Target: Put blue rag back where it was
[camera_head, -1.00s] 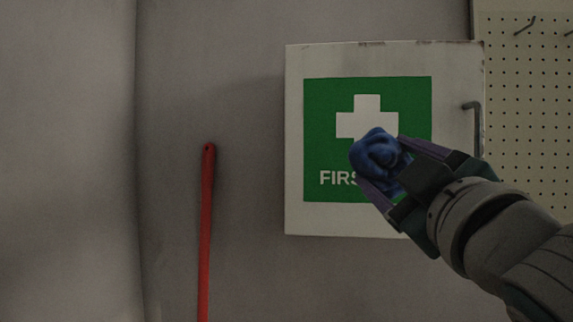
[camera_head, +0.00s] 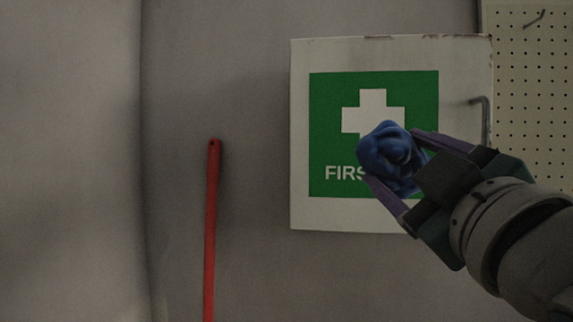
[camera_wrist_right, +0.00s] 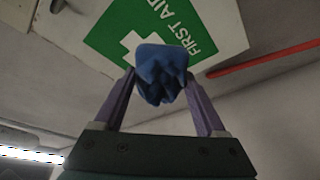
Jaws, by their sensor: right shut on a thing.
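The blue rag (camera_head: 390,158) is a crumpled ball between the fingers of my right gripper (camera_head: 398,160) in the head view. The gripper is shut on it and holds it up in front of the first aid cabinet's green sign, covering part of the lettering. In the right wrist view the rag (camera_wrist_right: 161,72) sits between the two purple fingertips (camera_wrist_right: 160,85). Whether the rag touches the cabinet I cannot tell. My left gripper is not in view.
The white first aid cabinet (camera_head: 375,216) hangs on the grey wall, with a handle (camera_head: 484,120) at its right side. A red bar (camera_head: 211,230) stands to its left. A pegboard (camera_head: 530,90) with a hook (camera_head: 535,19) is at the right. The wall between bar and cabinet is bare.

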